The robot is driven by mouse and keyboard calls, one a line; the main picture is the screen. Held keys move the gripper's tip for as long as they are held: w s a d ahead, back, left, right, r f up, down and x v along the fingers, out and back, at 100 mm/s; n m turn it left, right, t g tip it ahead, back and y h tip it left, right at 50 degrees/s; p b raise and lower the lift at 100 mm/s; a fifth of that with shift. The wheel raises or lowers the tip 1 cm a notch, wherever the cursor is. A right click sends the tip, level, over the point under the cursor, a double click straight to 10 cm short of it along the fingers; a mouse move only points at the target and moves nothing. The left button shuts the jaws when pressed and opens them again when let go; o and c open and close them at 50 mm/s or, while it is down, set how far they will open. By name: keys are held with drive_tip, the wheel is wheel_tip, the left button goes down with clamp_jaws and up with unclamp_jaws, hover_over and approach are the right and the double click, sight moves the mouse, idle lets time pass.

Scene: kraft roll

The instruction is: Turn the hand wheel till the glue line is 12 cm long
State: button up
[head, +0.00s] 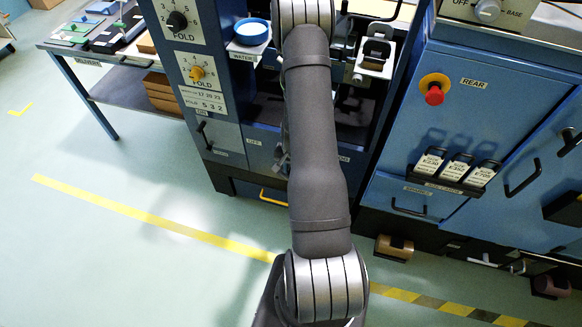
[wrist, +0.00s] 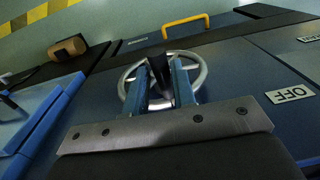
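In the wrist view the hand wheel (wrist: 199,64) is a bright metal ring on a dark blue machine face. A black upright handle (wrist: 157,68) stands at the wheel. My gripper (wrist: 161,72) has its two blue fingers over the wheel, one on each side of the black handle, close against it near the tips. It looks shut on the handle. The fingers and handle hide part of the wheel. In the head view my arm covers the wheel and gripper. I cannot make out a glue line in either view.
In the head view a red stop button (head: 434,95), a rack of labelled cartridges (head: 455,170) and a water bowl (head: 252,32) flank my arm. The floor at left is clear.

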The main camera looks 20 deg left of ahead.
drive_tip(key=shift+o, duration=1.1)
drive_tip(key=shift+r, duration=0.15)
drive_tip(key=shift+w+r, duration=0.1)
drive_tip(key=shift+r, duration=0.25)
wheel_tip(320, 180, up, 16)
drive_tip(key=shift+d+r, duration=0.25)
drive_tip(key=shift+d, duration=0.05)
